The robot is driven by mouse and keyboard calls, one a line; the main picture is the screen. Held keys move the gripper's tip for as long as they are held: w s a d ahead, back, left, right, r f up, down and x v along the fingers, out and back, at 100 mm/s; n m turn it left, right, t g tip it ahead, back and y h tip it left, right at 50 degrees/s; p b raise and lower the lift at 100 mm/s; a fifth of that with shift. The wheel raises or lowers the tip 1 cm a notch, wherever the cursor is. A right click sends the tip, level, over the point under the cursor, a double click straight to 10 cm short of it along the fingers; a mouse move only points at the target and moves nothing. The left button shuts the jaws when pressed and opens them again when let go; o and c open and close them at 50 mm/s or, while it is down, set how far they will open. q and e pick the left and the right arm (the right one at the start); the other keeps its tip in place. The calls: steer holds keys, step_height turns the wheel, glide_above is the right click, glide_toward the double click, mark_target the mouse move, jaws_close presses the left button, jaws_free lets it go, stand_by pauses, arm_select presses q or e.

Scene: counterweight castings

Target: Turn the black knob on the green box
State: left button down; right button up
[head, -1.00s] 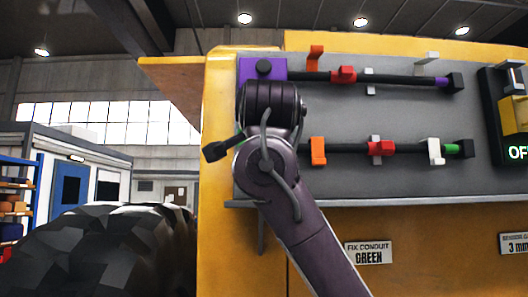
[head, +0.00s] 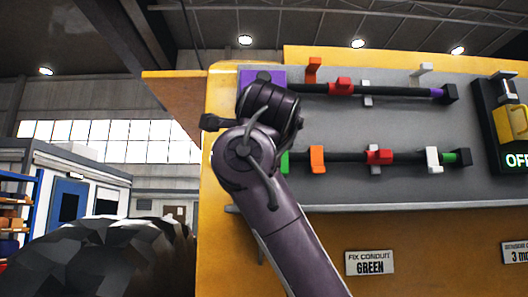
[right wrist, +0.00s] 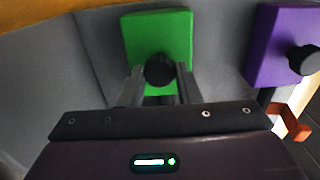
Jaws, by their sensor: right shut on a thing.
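The green box (right wrist: 157,38) shows in the right wrist view with its round black knob (right wrist: 159,69) near the middle. My right gripper (right wrist: 160,78) has a finger on each side of the knob and is shut on it. In the head view my right arm covers most of the green box, and only a green sliver (head: 284,162) shows at the arm's right edge. The knob and the fingertips are hidden there. My left gripper is in neither view.
A purple box (right wrist: 275,45) with its own black knob (right wrist: 304,59) stands close to the right in the wrist view. In the head view, dark conduits run across the grey panel (head: 400,122) with orange (head: 317,159), red and white clips.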

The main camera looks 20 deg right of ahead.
steer(key=shift+r, duration=0.1)
stand_by(0.3)
steer(key=o, duration=1)
steer(key=b+v, duration=0.4)
steer(key=v, duration=0.3)
steer(key=shift+s+a, duration=0.1)
steer(key=shift+s, duration=0.25)
